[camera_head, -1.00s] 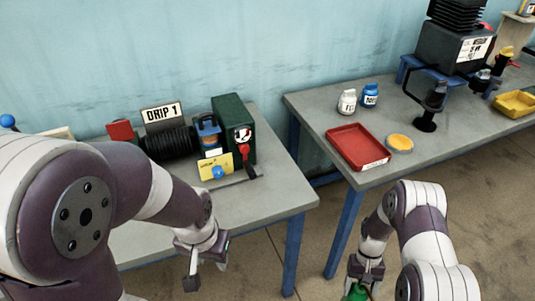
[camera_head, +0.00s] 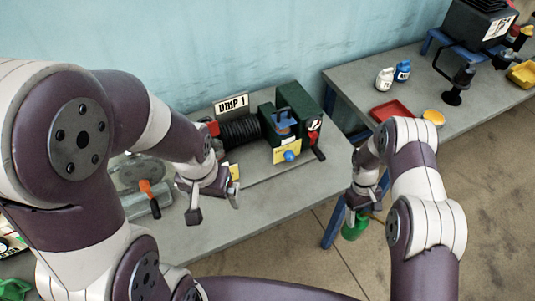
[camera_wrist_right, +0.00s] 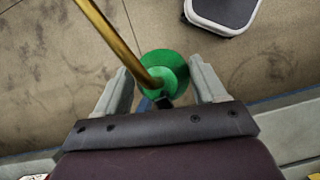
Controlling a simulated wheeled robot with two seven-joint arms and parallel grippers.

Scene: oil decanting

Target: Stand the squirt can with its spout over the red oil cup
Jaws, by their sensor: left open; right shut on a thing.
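The green squirt can (camera_head: 354,229) is in my right gripper (camera_head: 359,203), beside the right end of the left table and over the floor. In the right wrist view, the can (camera_wrist_right: 166,63) lies between the fingers of the right gripper (camera_wrist_right: 161,88), and its long brass spout (camera_wrist_right: 112,32) runs up and left. My left gripper (camera_head: 212,205) is open and empty above the left table's front part. A red round part (camera_head: 314,124) shows on the green machine (camera_head: 293,110); I cannot tell whether it is the red oil cup.
The left table (camera_head: 265,205) holds a "DRIP 1" sign (camera_head: 231,104), a black ribbed roll (camera_head: 240,132) and an orange-handled tool (camera_head: 149,197). The right table (camera_head: 350,88) holds a red tray (camera_head: 392,110), a yellow dish (camera_head: 433,117) and two bottles. Floor between is clear.

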